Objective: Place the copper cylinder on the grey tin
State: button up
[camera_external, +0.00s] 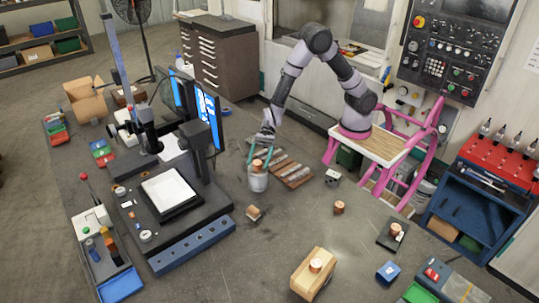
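The grey tin (257,182) stands upright on the dark work surface, a little left of the middle of the view. A copper cylinder (257,164) shows at the tin's top and appears to rest there; its exact contact with the rim is too small to make out. My gripper (258,160) points down right over the tin. Its teal fingers are spread to either side of the cylinder, wider than it, and look open. Other copper cylinders stand on the bare surface (339,207), on a wooden block (316,265) and on a dark plate (395,229).
A rusty slatted plate (291,171) lies right of the tin. A small brownish block (253,213) lies in front of it. A dark machine with a white tray (170,194) and monitors (209,112) stands to the left. A blue box (388,272) is at front right.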

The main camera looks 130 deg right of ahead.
jog(key=shift+d+r, duration=0.1)
jog(key=shift+r, duration=0.1)
jog(key=v, duration=1.1)
jog(key=s+a+r+n+g+y, duration=0.1)
jog(key=s+a+r+n+g, duration=0.5)
jog(key=s+a+r+n, duration=0.7)
jog(key=s+a+r+n+t+h, duration=0.1)
jog(key=s+r+n+h, duration=0.2)
jog(key=s+n, duration=0.3)
jog(key=s+r+n+t+h, duration=0.1)
jog(key=s+r+n+h, duration=0.2)
jog(key=s+n, duration=0.3)
jog(key=shift+s+a+r, duration=0.3)
jog(key=shift+s+a, duration=0.1)
jog(key=shift+s, duration=0.75)
